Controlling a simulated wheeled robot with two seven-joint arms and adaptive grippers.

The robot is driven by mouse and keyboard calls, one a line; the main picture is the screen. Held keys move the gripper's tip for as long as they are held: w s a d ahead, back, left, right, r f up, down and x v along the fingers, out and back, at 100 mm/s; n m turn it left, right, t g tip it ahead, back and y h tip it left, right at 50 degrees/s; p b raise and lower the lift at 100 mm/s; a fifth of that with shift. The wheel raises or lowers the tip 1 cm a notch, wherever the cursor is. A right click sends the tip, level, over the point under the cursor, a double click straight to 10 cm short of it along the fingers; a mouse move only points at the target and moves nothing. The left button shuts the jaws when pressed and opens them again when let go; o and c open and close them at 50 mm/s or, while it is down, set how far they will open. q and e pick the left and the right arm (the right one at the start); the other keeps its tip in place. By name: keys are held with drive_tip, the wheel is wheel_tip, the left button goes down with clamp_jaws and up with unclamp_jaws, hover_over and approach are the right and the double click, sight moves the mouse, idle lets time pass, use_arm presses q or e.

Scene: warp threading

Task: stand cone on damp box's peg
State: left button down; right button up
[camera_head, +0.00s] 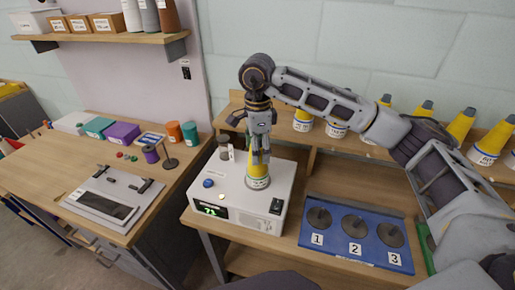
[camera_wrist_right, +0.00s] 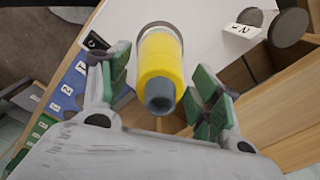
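The white damp box (camera_head: 222,184) with a green display stands on the wooden bench. A yellow cone (camera_head: 259,174) with a white-and-blue label band at its base stands upright on the right part of its top. The peg is hidden, so I cannot see how the cone sits on it. My right gripper (camera_head: 260,152) points down over the cone's upper part. In the right wrist view the yellow cone (camera_wrist_right: 161,58), with its grey tip, lies between the green-padded fingers (camera_wrist_right: 160,92). The fingers are apart, with gaps beside the cone. My left gripper is not in view.
A blue tray (camera_head: 330,249) with round pads numbered 1, 2 and 3 lies right of the box. Several yellow cones (camera_head: 461,124) stand on the back shelf. A dark round-topped item (camera_head: 224,147) with a tag stands at the box's back left.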

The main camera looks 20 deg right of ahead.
drive_tip(key=shift+o, duration=0.3)
wheel_tip(320, 180, up, 12)
idle(0.9)
idle(0.4)
wheel_tip(320, 180, up, 9)
drive_tip(key=p, duration=0.9)
drive_tip(key=shift+r+p, duration=0.6)
